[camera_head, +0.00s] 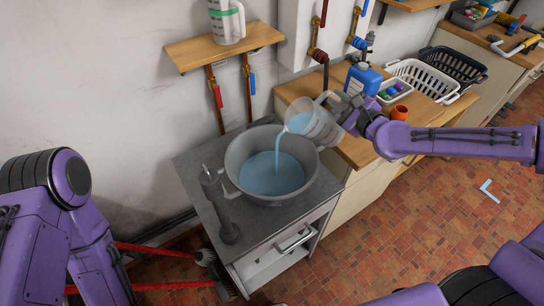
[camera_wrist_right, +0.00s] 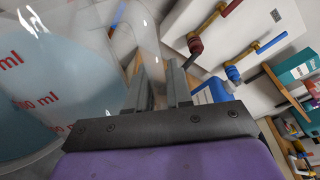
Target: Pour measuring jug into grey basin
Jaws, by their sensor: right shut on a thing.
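The clear measuring jug (camera_head: 316,124) is tilted to the left over the grey basin (camera_head: 236,158). A stream of blue liquid runs from its lip into the basin, which holds a pool of blue liquid. My right gripper (camera_head: 352,112) is shut on the jug at its handle side. In the right wrist view the jug (camera_wrist_right: 70,95) shows red ml marks and blue liquid inside, with the fingers of the right gripper (camera_wrist_right: 160,90) at its handle. My left arm shows at the left edge of the head view, but its gripper is not visible.
The basin stands on a grey cabinet top (camera_head: 262,225) beside a grey upright fixture (camera_head: 215,195). A wooden counter (camera_head: 365,150) at right holds a blue canister (camera_head: 363,78), an orange cup (camera_head: 399,112) and a white basket (camera_head: 422,80).

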